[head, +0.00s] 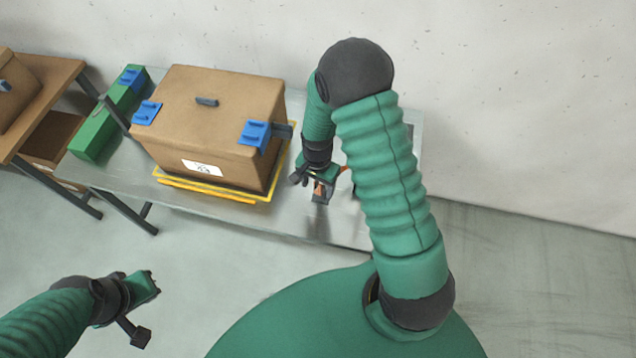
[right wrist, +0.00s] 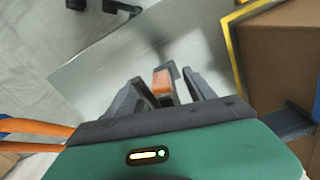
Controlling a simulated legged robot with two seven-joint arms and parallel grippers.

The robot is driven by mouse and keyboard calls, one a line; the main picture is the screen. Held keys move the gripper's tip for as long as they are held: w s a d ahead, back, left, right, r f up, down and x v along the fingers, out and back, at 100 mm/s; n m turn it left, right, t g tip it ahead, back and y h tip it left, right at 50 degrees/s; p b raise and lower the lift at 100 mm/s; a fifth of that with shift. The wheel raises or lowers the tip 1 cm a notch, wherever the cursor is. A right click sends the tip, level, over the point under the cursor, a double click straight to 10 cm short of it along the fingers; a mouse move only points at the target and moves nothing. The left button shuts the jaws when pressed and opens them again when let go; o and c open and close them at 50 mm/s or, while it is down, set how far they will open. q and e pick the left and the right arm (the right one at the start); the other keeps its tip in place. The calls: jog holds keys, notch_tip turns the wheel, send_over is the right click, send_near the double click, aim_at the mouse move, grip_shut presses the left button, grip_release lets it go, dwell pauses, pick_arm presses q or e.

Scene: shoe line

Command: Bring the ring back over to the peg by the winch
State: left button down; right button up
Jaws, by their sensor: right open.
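My right gripper (head: 318,186) is open above the metal table, right of the large brown box. In the right wrist view its two fingers (right wrist: 163,90) stand apart on either side of a small orange piece (right wrist: 162,82) with a dark grey part beside it. I cannot tell whether they touch it. Orange bands (right wrist: 38,136) lie left of the gripper in that view; I cannot tell whether they are the ring. No peg or winch is clearly recognisable; my right arm hides part of the table. My left gripper (head: 146,308) hangs empty over the floor, its jaw opening unclear.
The brown box (head: 215,110) with blue latches stands inside a yellow outline (head: 215,188) on the metal table (head: 110,184). A green case (head: 105,125) is at the table's left end. A wooden table (head: 45,85) stands further left. The wall is close behind.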

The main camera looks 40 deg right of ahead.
jog(key=shift+w+r, duration=0.1)
jog(key=shift+r, duration=0.15)
notch_tip(320, 180, up, 16)
jog(key=b, duration=0.1)
jog(key=s+a+f+n+t+b, duration=0.2)
jog(key=s+a+n, duration=0.5)
jog(key=n, duration=0.5)
jog(key=shift+s+a+f+n+t, duration=0.3)
jog(key=shift+a+f, duration=0.15)
jog(key=shift+f, duration=0.25)
jog(key=shift+s, duration=0.1)
jog(key=shift+a, duration=0.1)
